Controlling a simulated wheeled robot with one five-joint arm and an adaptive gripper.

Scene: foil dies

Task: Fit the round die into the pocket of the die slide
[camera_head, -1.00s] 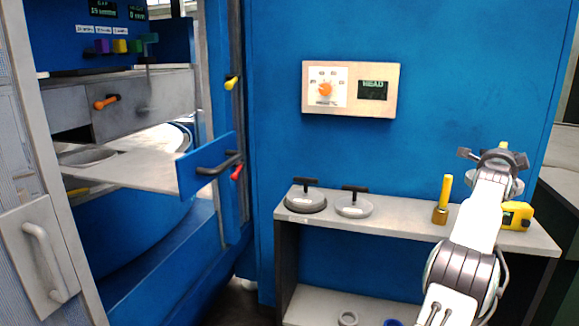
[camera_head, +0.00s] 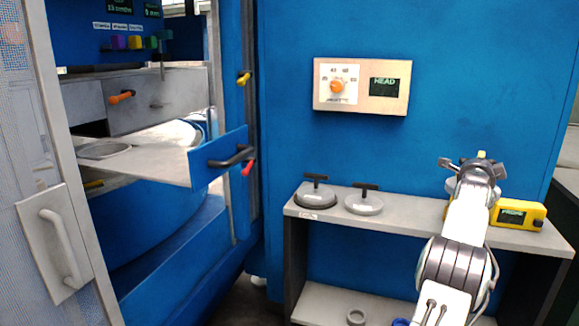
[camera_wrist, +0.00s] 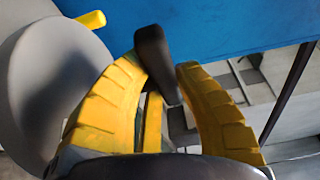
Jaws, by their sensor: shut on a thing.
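My gripper (camera_head: 472,164) is raised above the right part of the bench. In the wrist view its yellow fingers (camera_wrist: 165,65) are shut on the dark handle (camera_wrist: 154,54) of a grey round die. The die's disc (camera_wrist: 40,85) fills the left of that view and shows partly behind the gripper in the head view (camera_head: 452,186). The die slide (camera_head: 155,168) is pulled out of the blue machine at left. Its round pocket (camera_head: 103,150) looks empty. The slide has a blue front (camera_head: 200,170) with a black handle (camera_head: 232,157).
Two T-handled discs, one dark (camera_head: 315,202) and one lighter (camera_head: 364,206), stand on the bench (camera_head: 415,222). A yellow gauge (camera_head: 518,214) stands right of my arm. An open door (camera_head: 30,120) with a pale handle (camera_head: 62,245) borders the slide at left.

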